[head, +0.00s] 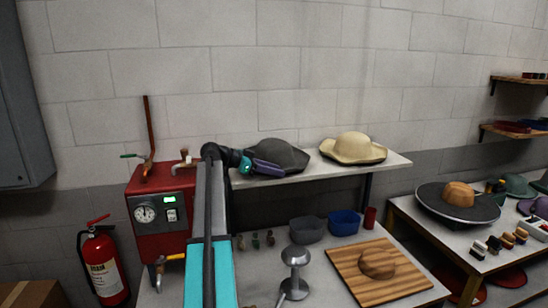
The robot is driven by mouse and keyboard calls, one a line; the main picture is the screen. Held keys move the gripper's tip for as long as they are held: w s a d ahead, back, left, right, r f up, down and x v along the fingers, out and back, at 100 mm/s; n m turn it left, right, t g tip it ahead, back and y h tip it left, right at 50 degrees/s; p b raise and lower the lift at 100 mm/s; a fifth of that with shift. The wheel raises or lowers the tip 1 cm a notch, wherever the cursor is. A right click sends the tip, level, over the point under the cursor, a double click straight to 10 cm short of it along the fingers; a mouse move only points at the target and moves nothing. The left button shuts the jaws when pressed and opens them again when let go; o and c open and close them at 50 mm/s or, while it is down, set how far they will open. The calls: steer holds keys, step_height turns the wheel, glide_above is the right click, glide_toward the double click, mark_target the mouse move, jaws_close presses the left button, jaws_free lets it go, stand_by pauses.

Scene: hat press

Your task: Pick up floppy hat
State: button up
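Two hats with wavy brims rest on the raised white shelf. One is dark grey (279,153) and the other is cream (352,147), to its right. I cannot tell which of them the task calls the floppy hat; both brims look soft and uneven. My gripper (267,168) is at the left end of the shelf, in front of the dark grey hat's left brim and overlapping it in the picture. Whether it touches the brim, and whether its fingers are apart, is too small to tell. The cream hat is apart from the gripper.
A red boiler (160,222) with a gauge and pipes stands left of my arm. Below the shelf are bowls (344,222), a metal stand (295,262) and a wooden board with a block (378,265).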

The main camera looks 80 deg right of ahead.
steer(key=shift+p+x, duration=0.5)
steer(key=shift+x, duration=0.75)
